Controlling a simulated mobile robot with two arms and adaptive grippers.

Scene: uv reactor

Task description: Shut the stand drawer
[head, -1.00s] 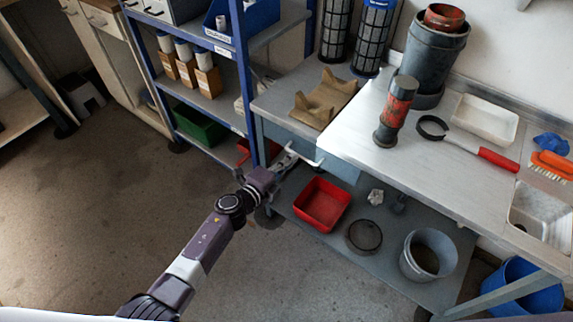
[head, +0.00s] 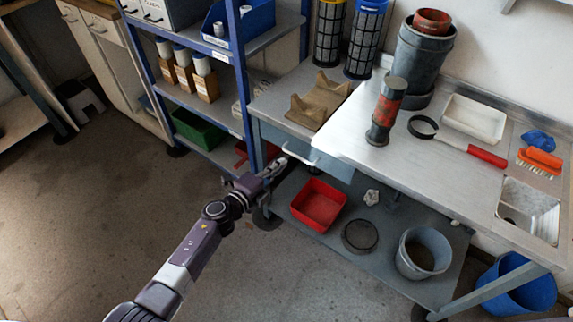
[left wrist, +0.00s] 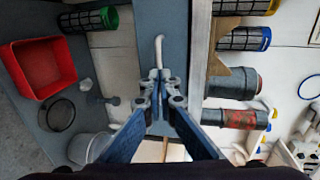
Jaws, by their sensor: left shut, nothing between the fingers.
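The stand (head: 264,100) is a grey-topped unit left of the steel bench in the head view. Its blue-grey drawer front (head: 332,164) faces the floor side and carries a pale bar handle (head: 302,159). How far the drawer stands out is hard to tell. My left gripper (head: 284,163) is shut and empty, just in front of the drawer near the handle's left end. In the left wrist view the shut fingertips (left wrist: 160,76) point at the blue drawer front (left wrist: 147,22), with the handle (left wrist: 159,48) just beyond them. Contact cannot be told. My right gripper is out of view.
A tan cradle (head: 318,102) lies on the stand. A blue-framed shelf (head: 243,80) rises close to the left. Below are a red tray (head: 318,205) and a grey bucket (head: 423,253) on the lower shelf. The floor in front is clear.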

